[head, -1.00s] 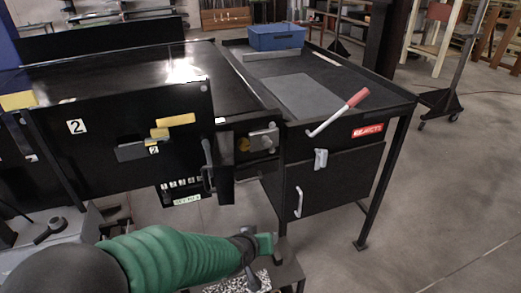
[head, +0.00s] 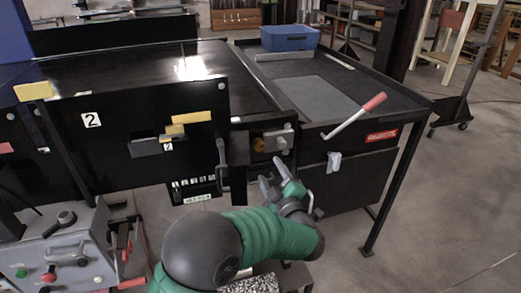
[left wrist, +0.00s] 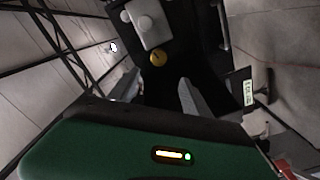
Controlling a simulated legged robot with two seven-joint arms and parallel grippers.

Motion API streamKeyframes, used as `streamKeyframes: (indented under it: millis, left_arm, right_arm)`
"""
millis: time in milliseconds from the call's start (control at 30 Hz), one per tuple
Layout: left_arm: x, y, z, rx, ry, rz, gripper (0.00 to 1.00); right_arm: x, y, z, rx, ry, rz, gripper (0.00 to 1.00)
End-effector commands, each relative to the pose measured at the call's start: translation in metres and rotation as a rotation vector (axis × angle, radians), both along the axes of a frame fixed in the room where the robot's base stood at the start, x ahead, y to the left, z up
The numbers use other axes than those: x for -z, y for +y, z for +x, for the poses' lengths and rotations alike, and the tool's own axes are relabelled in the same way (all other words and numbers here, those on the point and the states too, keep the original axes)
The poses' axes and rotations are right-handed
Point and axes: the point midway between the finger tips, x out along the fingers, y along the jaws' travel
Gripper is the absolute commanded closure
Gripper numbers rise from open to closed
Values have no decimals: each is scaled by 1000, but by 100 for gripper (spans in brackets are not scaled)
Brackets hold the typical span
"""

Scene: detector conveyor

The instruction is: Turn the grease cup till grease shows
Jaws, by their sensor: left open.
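A small round yellow-brass piece, which looks like the grease cup (head: 259,145), sits on the dark end of the conveyor beside a pale bearing block (head: 279,138). In the left wrist view the brass cup (left wrist: 158,58) is near the top centre, just below the pale block (left wrist: 148,22). I cannot make out grease on it. My left gripper (head: 272,174) is open and empty, just below the cup, fingers pointing up towards it and apart from it. My right gripper is not in view.
A black upright handle (head: 222,157) hangs left of the cup. A grey control box (head: 55,255) stands at the lower left.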

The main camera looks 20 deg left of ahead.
Motion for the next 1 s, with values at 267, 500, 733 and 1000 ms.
streamKeyframes:
  millis: [267, 500, 733, 1000]
  left_arm:
    - [-2, 37, 61, -1, 1, 5, 44]
    - [-2, 60, 94, 1, 0, 5, 44]
    - [-1, 65, 100, 3, 1, 4, 44]
    - [-1, 63, 99, 3, 1, 5, 66]
  right_arm:
    - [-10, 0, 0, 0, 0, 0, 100]
    - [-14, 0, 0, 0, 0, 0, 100]
    - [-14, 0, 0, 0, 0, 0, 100]
    - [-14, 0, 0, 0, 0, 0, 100]
